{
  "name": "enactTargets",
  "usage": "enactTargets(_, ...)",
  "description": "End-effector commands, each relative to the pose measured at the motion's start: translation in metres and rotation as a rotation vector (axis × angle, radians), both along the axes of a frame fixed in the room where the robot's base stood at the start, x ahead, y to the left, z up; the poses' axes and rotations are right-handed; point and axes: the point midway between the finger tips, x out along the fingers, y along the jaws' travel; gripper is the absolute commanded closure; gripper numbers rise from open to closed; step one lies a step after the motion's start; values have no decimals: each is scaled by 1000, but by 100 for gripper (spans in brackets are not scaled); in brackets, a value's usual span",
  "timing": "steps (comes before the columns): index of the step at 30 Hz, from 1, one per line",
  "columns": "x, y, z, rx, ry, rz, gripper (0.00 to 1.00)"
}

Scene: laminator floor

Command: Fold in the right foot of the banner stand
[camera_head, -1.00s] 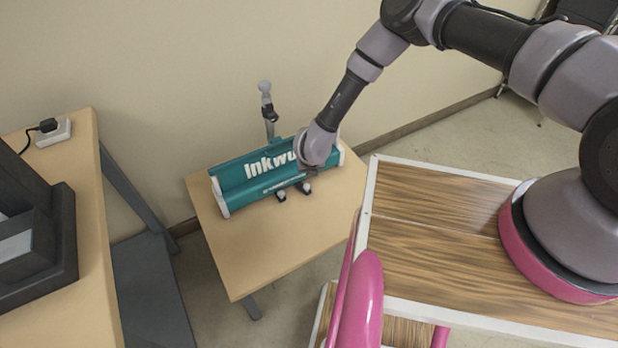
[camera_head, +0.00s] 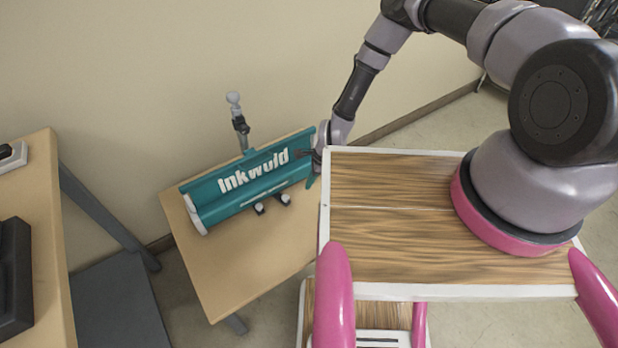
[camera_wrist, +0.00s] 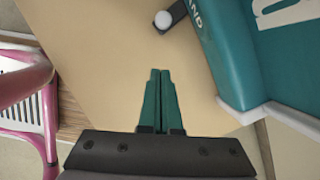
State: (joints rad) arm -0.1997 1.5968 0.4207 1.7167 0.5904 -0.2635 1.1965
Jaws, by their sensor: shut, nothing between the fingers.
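The banner stand (camera_head: 222,196) is a long teal case with white lettering and white end caps, lying on a small table. Its right foot (camera_head: 284,198) and left foot (camera_head: 259,208) are short, dark, white-tipped pieces that stick out from its front side. My gripper (camera_head: 310,183) is at the right end of the stand, partly hidden by my arm and the cart. In the wrist view its teal fingers (camera_wrist: 160,98) are together and empty, over bare tabletop. One foot (camera_wrist: 170,17), dark with a white ball tip, juts from the case (camera_wrist: 222,45) ahead of the fingers, apart from them.
The small wooden table (camera_head: 245,262) has free room in front of the stand. A grey post (camera_head: 240,125) rises behind the case. A wood-topped cart (camera_head: 400,200) is close on the right. Another table (camera_head: 35,200) with a black device stands at the left.

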Motion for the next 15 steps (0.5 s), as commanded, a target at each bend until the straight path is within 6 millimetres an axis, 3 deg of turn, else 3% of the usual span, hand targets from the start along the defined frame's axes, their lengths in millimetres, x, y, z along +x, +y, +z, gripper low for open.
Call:
enactTargets(7, -3, 17, -52, -1, 0, 0, 100)
enactTargets(15, -5, 50, -55, -1, -2, 0, 100)
